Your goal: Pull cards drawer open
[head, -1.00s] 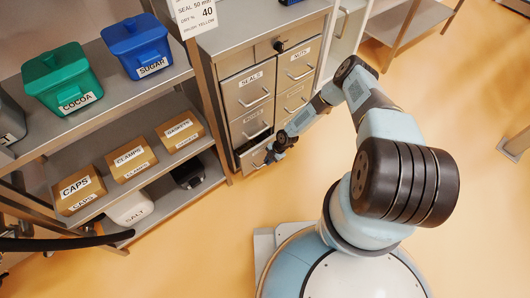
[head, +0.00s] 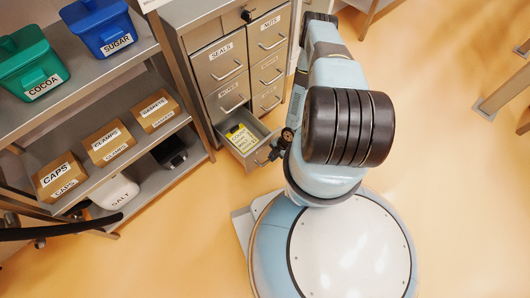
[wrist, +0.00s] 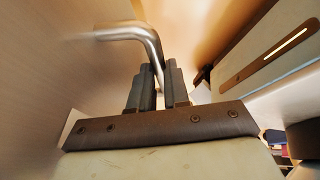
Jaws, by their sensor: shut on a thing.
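The cards drawer (head: 240,150) is the bottom left drawer of the grey metal cabinet (head: 212,112). It stands pulled out, and a yellow card with black print (head: 241,137) lies inside. My gripper (head: 273,152) is at the drawer's front in the head view. In the wrist view my gripper (wrist: 159,85) is shut on a bent metal handle (wrist: 132,32), with the bar between its two fingers. The drawer's front label is hidden in the head view.
The drawers above, such as SEALS (head: 221,60) and NUTS (head: 272,35), are shut. A shelf at left holds a green COCOA bin (head: 32,68), a blue SUGAR bin (head: 103,28) and cardboard boxes (head: 110,145). The floor (head: 180,235) in front is clear.

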